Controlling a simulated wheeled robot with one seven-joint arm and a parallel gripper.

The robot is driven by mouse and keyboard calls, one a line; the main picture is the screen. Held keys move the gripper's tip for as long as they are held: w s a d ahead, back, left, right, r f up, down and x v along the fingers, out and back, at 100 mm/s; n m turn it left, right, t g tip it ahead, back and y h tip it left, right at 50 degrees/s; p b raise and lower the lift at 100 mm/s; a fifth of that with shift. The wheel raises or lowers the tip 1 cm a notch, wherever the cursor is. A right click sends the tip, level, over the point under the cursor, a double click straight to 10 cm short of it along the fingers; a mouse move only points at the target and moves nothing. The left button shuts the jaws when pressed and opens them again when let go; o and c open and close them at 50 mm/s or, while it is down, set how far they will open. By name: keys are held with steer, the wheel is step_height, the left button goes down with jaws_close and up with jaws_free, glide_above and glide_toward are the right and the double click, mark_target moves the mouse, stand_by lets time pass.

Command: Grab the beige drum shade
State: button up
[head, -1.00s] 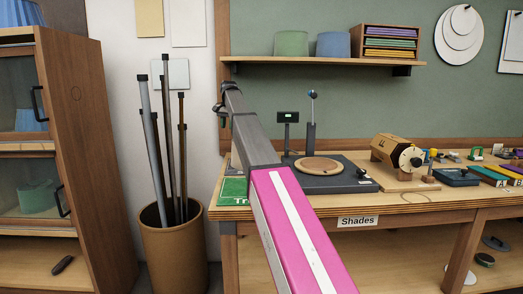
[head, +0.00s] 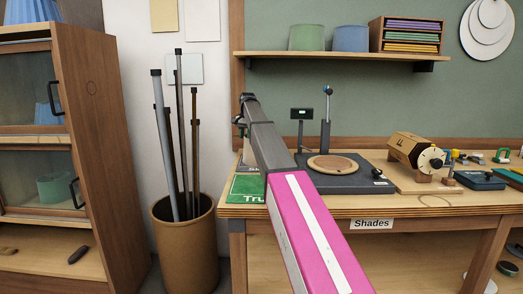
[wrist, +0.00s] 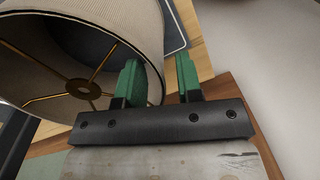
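The beige drum shade (wrist: 84,22) fills the upper left of the wrist view. Its open end faces the camera, showing a dark inside, brass spokes and a central ring. My gripper (wrist: 158,61) has two green fingers spread apart. In the picture, the left finger overlaps the shade's opening and the right finger is outside it. The shade's right wall lies between them; I cannot tell whether either finger touches it. In the head view I cannot make out the beige shade, and my arm hides part of the bench's left end.
A workbench (head: 330,207) labelled "Shades" carries a dark turntable base (head: 345,184) and a wooden drum device (head: 415,150). A bin of rods (head: 185,245) stands left of it, beside a wooden cabinet (head: 100,150). Green (head: 306,38) and blue (head: 350,39) shades sit on the wall shelf.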

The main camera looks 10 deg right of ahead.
steer(key=shift+f, duration=1.5)
jaws_close()
steer(key=shift+r, duration=0.2)
